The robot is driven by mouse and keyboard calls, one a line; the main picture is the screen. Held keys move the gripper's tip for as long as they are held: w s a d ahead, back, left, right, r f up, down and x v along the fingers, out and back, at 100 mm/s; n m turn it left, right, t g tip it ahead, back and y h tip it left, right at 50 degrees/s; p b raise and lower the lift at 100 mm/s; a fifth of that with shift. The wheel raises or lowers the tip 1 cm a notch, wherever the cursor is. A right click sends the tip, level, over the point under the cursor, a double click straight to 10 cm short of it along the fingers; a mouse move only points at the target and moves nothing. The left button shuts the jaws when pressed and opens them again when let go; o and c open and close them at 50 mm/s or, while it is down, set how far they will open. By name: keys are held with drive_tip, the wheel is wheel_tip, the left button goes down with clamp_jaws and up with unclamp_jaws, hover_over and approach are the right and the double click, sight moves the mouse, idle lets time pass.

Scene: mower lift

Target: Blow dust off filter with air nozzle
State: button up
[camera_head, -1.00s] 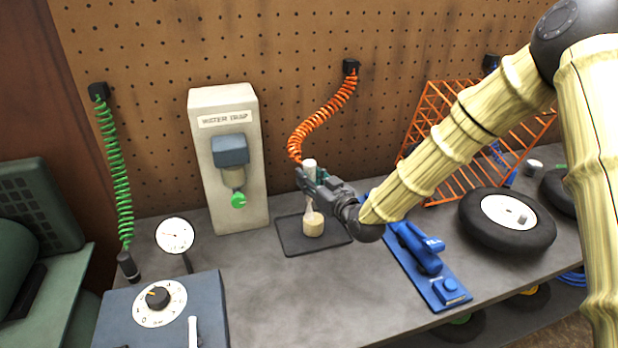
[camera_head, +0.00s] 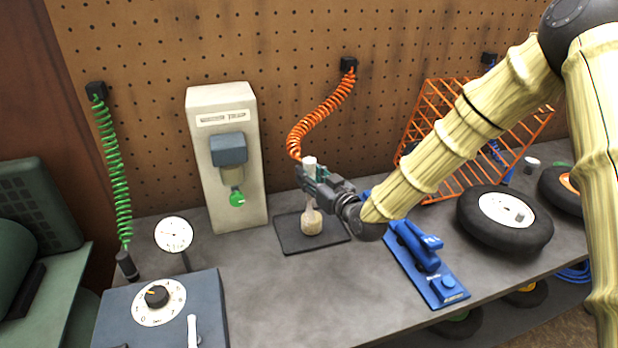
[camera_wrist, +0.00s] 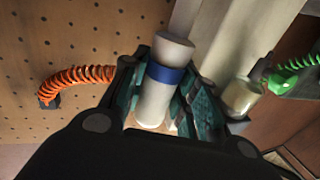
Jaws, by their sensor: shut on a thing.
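My gripper (camera_head: 311,177) is shut on the air nozzle, a white cylinder with a blue band (camera_wrist: 158,92), held roughly upright between teal finger pads. In the head view only the nozzle's white top (camera_head: 309,162) shows clearly; the orange coiled hose (camera_head: 321,115) meets it. The filter (camera_head: 311,223), a small cream cylinder with brownish speckles, stands on a dark mat (camera_head: 290,240) directly below the gripper. A pale streak runs from below the gripper to the filter's top. The filter is not visible in the wrist view.
A water trap unit (camera_head: 205,165) stands left of the mat. A blue tool on a blue board (camera_head: 437,280) and a black wheel (camera_head: 480,225) lie to the right. A dial box (camera_head: 110,325), a gauge (camera_head: 174,234) and a green coiled hose (camera_head: 113,170) are at left. The bench front centre is clear.

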sight(314, 165)
drive_tip(key=shift+r+p, duration=0.7)
drive_tip(key=shift+r, duration=1.25)
